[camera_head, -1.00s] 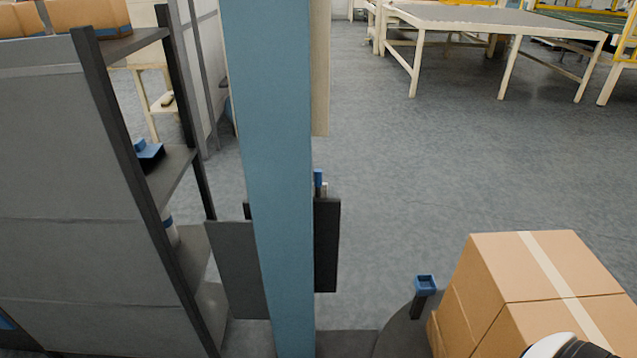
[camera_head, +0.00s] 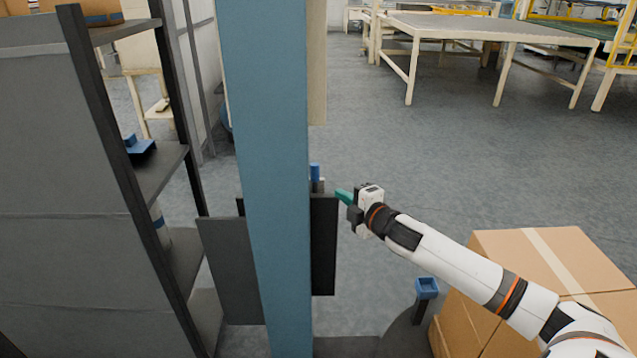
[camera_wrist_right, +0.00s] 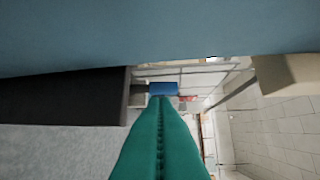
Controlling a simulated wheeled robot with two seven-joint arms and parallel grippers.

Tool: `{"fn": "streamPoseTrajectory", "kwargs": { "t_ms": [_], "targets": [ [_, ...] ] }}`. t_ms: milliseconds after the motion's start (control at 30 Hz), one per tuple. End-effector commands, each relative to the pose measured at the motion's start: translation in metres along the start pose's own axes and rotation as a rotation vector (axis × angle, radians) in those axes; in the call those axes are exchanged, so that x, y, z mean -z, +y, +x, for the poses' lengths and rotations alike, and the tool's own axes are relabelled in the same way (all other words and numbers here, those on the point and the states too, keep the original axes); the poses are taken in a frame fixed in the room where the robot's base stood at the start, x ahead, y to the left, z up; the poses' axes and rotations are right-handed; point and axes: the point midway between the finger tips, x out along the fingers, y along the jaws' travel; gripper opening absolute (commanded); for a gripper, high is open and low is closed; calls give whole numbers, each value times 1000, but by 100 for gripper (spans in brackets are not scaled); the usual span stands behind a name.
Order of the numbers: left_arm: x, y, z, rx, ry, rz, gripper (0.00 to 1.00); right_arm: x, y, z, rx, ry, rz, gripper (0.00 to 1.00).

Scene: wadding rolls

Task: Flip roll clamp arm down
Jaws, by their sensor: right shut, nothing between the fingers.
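A small upright arm with a blue tip (camera_head: 315,172) stands beside the blue post (camera_head: 268,190), above a dark panel (camera_head: 324,245); it looks like the clamp arm. My right gripper (camera_head: 342,195) is just to its right, with its teal fingers shut and empty, pointing left at it. In the right wrist view, the shut fingers (camera_wrist_right: 160,130) point at the blue tip (camera_wrist_right: 163,88), which shows just beyond them. I cannot tell whether they touch. The post hides what lies behind it. My left gripper is not in view.
A dark shelf rack (camera_head: 105,130) stands at the left. Cardboard boxes (camera_head: 500,250) sit at the lower right, under my right arm. A short dark stand with a blue cup-like top (camera_head: 427,287) is beside them. Open floor (camera_head: 450,150) reaches back to pale tables (camera_head: 500,27).

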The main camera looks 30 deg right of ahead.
Motion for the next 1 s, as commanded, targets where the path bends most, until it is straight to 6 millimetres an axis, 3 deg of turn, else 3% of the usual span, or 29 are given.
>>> {"fn": "streamPoseTrajectory", "kwargs": {
  "t_ms": [100,533,1000],
  "targets": [
    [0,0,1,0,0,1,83,-6,-13,-1,20,-17,-29,0],
    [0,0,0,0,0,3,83,-6,-13,6,20,-16,-24,0],
    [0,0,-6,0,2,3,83,-7,-16,75,21,-15,-23,0]
  ]
}}
